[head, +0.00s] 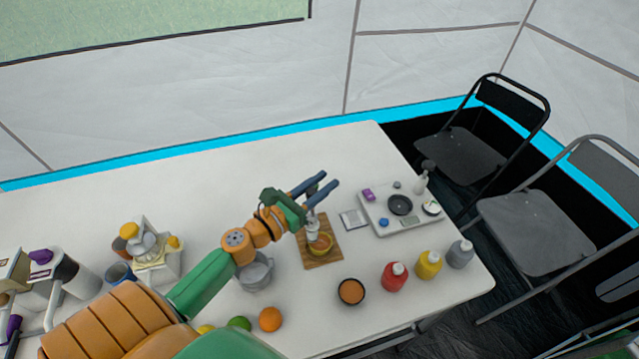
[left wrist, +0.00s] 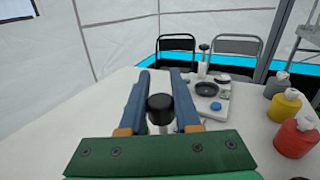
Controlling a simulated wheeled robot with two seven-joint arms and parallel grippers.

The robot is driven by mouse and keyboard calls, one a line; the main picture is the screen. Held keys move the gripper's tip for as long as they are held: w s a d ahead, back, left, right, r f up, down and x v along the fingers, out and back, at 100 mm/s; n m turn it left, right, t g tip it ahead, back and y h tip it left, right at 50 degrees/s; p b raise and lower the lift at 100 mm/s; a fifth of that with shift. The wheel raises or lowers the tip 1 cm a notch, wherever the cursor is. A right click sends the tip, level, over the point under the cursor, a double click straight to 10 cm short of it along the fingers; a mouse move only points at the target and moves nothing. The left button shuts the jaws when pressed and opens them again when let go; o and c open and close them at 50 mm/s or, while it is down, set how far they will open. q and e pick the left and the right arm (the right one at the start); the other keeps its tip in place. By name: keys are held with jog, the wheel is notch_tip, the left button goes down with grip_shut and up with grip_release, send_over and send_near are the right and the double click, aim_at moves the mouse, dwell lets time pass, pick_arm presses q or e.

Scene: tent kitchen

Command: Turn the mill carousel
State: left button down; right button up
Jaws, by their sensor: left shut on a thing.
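I cannot make out the carousel as a separate part. My right gripper is not in view.
To the right is a pale tray (head: 380,226) with a black dish and small items. Red (head: 394,278), yellow (head: 428,265) and grey (head: 460,254) bottles stand near the front edge. A grey pot (head: 256,272) is close under my left arm. The back of the table is clear.

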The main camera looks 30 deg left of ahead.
pick_arm(q)
jog(key=shift+s+d+f+m+g+h+b, duration=0.1)
jog(key=shift+s+d+m+g+h+b, duration=0.3)
jog(key=shift+m+g+h+b, duration=2.05)
jog(key=shift+s+d+m+g+h+b, duration=0.45)
jog(key=shift+m+g+h+b, duration=1.75)
jog(key=shift+g+b, duration=0.35)
jog(key=shift+s+d+f+m+g+h+b, duration=0.1)
jog(key=shift+s+d+m+g+h+b, duration=0.3)
jog(key=shift+m+g+h+b, duration=2)
jog(key=c, duration=0.8)
grip_release()
jog(key=shift+c, duration=0.2)
jog(key=shift+o, duration=1.1)
jog(key=shift+r, duration=0.1)
